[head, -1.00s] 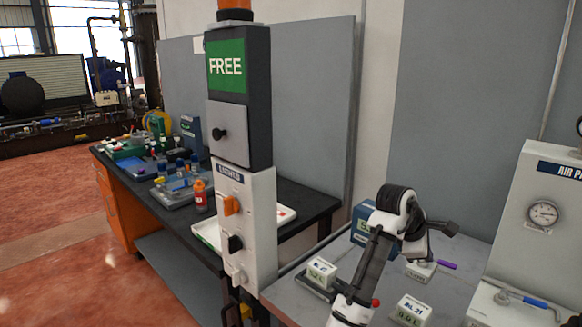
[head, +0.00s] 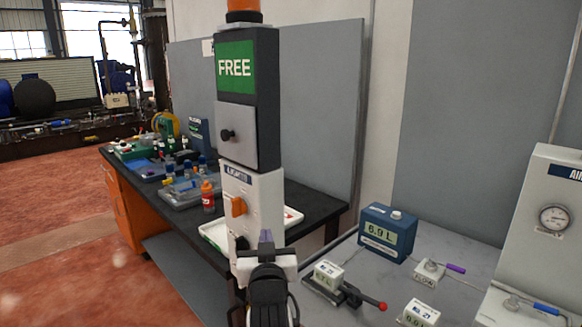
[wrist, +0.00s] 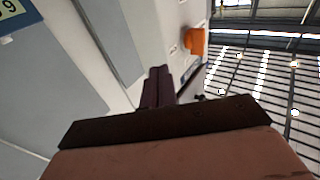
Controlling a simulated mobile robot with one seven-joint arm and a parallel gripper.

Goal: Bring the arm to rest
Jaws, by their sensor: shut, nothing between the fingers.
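My gripper (head: 266,240) shows at the bottom centre of the head view, in front of the lower part of the white and dark dispenser column (head: 262,195). Its fingers are together and point up and away, with nothing between them. In the wrist view the closed dark fingers (wrist: 158,88) stand in the middle, with the column's orange knob (wrist: 195,41) beyond them to the right. The column carries a green FREE sign (head: 235,66) and an orange knob. The gripper covers the column's lowest part, and I cannot tell if they touch.
A grey bench at right holds a blue 6.9 L meter (head: 387,232), a lever with a red knob (head: 381,306), small labelled boxes (head: 420,312) and a white gauge cabinet (head: 548,235). A black-topped table (head: 318,208) with bottles stands behind the column. Red floor (head: 60,230) is open at left.

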